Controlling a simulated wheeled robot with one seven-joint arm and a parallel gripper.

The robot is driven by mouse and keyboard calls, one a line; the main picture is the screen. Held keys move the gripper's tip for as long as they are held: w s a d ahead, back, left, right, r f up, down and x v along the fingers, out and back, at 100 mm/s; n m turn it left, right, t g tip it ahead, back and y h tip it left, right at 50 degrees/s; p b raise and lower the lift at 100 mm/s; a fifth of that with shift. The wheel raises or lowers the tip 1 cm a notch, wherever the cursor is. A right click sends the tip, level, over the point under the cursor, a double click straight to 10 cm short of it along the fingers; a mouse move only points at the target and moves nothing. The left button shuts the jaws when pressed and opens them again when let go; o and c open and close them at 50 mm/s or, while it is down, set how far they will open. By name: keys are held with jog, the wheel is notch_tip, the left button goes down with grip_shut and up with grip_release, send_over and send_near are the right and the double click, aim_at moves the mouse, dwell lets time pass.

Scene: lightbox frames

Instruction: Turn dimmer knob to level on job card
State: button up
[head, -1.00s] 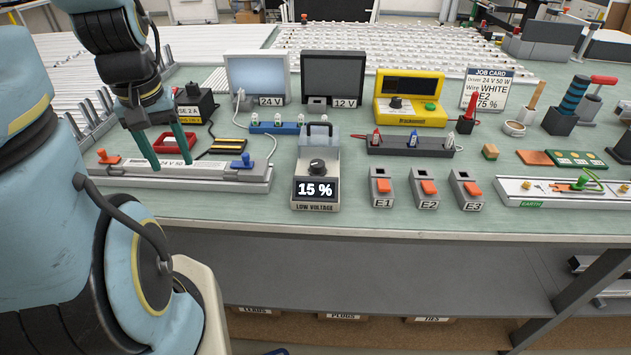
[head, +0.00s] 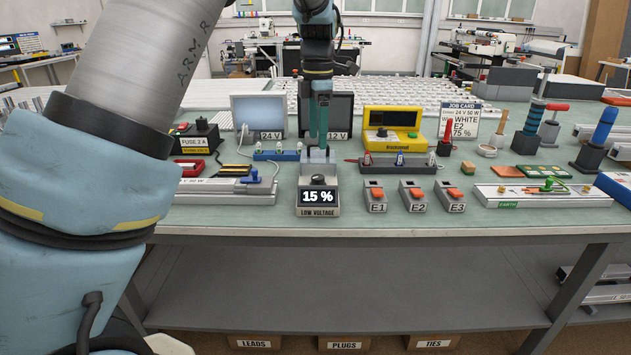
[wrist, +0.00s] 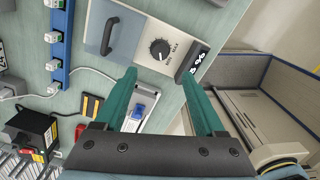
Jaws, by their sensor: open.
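The low voltage dimmer unit (head: 318,206) stands near the bench's front edge, its display reading 15 %. Its black knob (head: 318,180) sits above the display; in the wrist view the knob (wrist: 159,48) shows a white pointer line and MIN and MAX marks. My gripper (head: 319,147) is open and empty, pointing down above the back of the dimmer unit. In the wrist view its green fingertips (wrist: 158,72) are apart, with the knob between and beyond them, not touched.
Switches E1, E2 (head: 413,196) and E3 stand to the right of the dimmer. The dimmer's handle (wrist: 108,36) rises beside the knob.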

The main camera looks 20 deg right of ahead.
aim_at(318, 177)
notch_tip(318, 177, down, 11)
jog(key=shift+r+p, duration=0.15)
jog(key=shift+p, duration=0.75)
grip_shut()
